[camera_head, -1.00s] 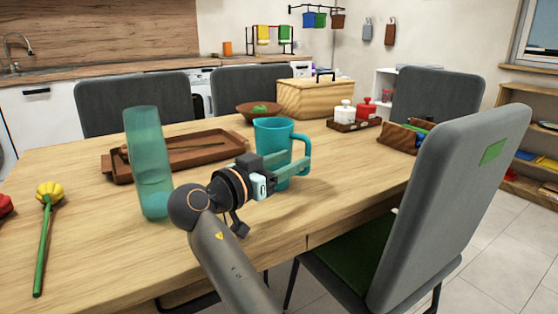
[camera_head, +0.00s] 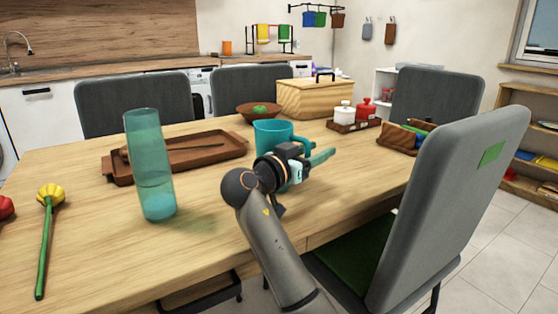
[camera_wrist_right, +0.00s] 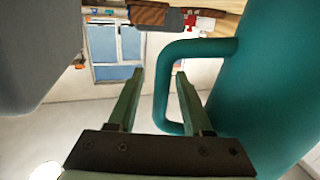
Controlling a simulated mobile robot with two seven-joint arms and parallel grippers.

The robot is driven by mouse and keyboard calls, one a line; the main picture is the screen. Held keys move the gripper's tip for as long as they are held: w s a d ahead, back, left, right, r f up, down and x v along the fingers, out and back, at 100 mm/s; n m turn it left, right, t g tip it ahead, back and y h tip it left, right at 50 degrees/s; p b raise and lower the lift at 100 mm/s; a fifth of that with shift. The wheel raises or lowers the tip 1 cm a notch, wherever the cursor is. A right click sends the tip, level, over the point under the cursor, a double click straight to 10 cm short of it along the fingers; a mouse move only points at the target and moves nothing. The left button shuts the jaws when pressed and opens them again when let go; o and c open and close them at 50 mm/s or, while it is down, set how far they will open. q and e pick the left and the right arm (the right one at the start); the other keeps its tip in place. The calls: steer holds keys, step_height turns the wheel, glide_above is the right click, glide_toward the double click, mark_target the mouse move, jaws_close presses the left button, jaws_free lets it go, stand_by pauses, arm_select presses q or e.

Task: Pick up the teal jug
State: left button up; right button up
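The teal jug (camera_head: 271,134) stands upright on the wooden table, its lower part hidden behind my right gripper in the head view. My right gripper (camera_head: 314,154) is at the jug's right side, by its handle. In the right wrist view the jug body (camera_wrist_right: 262,95) fills the right side, and its handle (camera_wrist_right: 161,92) loops toward the fingers. My right gripper (camera_wrist_right: 160,76) is open there, and the handle's upright bar shows between its two fingers with gaps on both sides. My left gripper is not in view.
A tall clear teal vase (camera_head: 150,165) stands left of my right arm. Behind are a brown tray (camera_head: 205,152), a bowl (camera_head: 258,108) and a wooden box (camera_head: 314,98). A grey chair (camera_head: 440,190) stands close on the right.

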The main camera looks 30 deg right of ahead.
jaws_close()
stand_by(0.8)
steer(key=shift+r, duration=0.1)
stand_by(0.4)
